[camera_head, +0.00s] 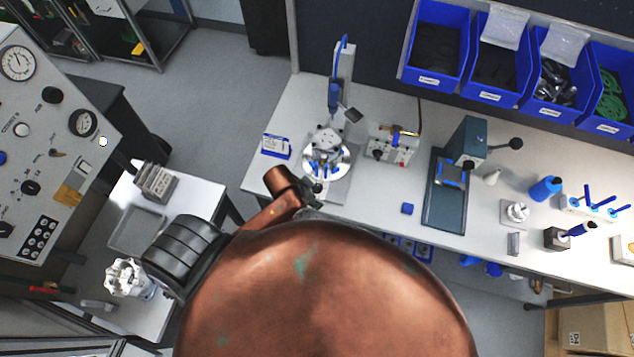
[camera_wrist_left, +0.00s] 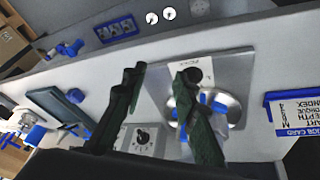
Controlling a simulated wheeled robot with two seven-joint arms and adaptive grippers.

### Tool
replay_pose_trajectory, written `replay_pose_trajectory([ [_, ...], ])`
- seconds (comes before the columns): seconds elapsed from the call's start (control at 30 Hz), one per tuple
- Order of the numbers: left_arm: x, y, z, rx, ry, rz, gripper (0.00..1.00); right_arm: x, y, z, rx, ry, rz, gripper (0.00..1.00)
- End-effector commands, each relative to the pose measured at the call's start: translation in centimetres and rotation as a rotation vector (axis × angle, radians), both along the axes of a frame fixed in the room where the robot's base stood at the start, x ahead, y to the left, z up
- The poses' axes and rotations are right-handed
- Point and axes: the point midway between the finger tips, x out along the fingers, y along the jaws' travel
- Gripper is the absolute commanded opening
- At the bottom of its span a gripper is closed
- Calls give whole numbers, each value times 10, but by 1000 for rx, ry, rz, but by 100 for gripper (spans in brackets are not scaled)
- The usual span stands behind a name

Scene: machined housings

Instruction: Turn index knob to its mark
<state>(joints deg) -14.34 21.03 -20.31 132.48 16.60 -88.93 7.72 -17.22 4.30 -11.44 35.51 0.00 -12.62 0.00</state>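A small black knob (camera_wrist_left: 193,75) stands on the labelled front plate of the round fixture (camera_wrist_left: 217,108). In the head view the fixture (camera_head: 343,163) shows with its silver disc and blue clamps, and a dark knob (camera_head: 317,187) sits at its front. I cannot read the knob's pointer or mark. My left gripper (camera_wrist_left: 159,72) has its two dark fingers apart with nothing between them. The right-hand finger in the wrist view overlaps the fixture, its tip close beside the knob; I cannot tell whether they touch. My right gripper is not in view.
A grey box (camera_head: 392,145) with a black knob stands right of the fixture. A job card (camera_head: 277,145) stands to its left. A press-like machine (camera_head: 452,185) and a blue bottle (camera_head: 545,188) are farther right. My copper-coloured arm covers the front middle. Blue bins (camera_head: 437,40) hang behind.

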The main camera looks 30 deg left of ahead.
Motion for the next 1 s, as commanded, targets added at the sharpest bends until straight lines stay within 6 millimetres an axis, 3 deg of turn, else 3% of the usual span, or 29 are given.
replay_pose_trajectory([
  [0.1, 20, -20, 1, 0, 16, -90, 27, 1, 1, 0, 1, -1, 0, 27],
  [0.27, 45, -36, -2, 31, 80, -212, 27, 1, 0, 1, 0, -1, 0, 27],
  [0.37, 60, -27, -4, 85, 147, -263, 27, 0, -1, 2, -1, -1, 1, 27],
  [0.5, 76, 2, -2, 163, 234, -267, 27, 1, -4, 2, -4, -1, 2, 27],
  [0.7, 88, 33, 5, 219, 299, -233, 27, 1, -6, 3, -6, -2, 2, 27],
  [0.87, 89, 38, -3, 226, 313, -224, 27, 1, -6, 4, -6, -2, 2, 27],
  [1.0, 88, 38, -24, 226, 312, -224, 27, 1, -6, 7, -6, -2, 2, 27],
])
